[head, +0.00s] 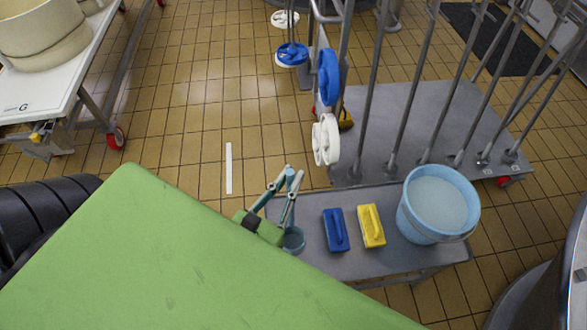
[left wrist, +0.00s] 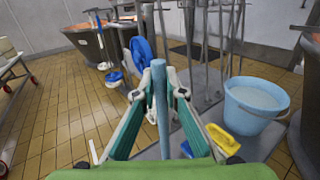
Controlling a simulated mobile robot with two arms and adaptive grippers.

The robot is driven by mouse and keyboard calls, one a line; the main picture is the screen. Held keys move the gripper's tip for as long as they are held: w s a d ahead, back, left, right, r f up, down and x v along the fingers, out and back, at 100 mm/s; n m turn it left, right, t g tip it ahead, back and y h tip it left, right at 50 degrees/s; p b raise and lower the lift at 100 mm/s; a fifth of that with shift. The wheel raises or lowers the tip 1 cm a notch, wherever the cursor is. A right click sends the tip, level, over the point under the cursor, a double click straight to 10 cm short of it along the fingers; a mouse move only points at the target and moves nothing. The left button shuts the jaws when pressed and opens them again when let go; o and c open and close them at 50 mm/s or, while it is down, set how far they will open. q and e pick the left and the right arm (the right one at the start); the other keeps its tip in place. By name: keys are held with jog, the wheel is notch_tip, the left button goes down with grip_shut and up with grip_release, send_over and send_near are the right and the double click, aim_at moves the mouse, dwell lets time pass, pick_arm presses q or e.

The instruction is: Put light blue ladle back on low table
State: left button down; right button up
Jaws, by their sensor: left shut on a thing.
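My left gripper (head: 290,186) is shut on the light blue ladle. The ladle's bowl (head: 293,239) hangs low at the left end of the grey low table (head: 350,263). I cannot tell whether it touches the table top. In the left wrist view the ladle's handle (left wrist: 160,104) stands nearly upright between the fingertips of the left gripper (left wrist: 159,92); its bowl is hidden there. My right gripper is not in view.
A blue brush (head: 336,231), a yellow brush (head: 371,226) and a light blue bucket (head: 437,207) stand on the table, right of the ladle. Behind is a grey rack (head: 400,115) with upright poles. A white cart (head: 50,90) stands at the upper left.

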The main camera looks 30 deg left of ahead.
pick_arm(q)
jog(key=w+a+f+b, duration=0.1)
jog(key=w+a+f, duration=0.2)
jog(key=w+f, duration=0.3)
notch_tip(320, 180, down, 4)
jog(key=shift+w+f, duration=0.1)
jog(key=shift+w, duration=0.3)
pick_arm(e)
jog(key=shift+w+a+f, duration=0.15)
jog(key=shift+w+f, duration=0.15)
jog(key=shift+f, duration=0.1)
pick_arm(q)
jog(key=c, duration=2.1)
grip_release()
jog(key=shift+f, duration=0.1)
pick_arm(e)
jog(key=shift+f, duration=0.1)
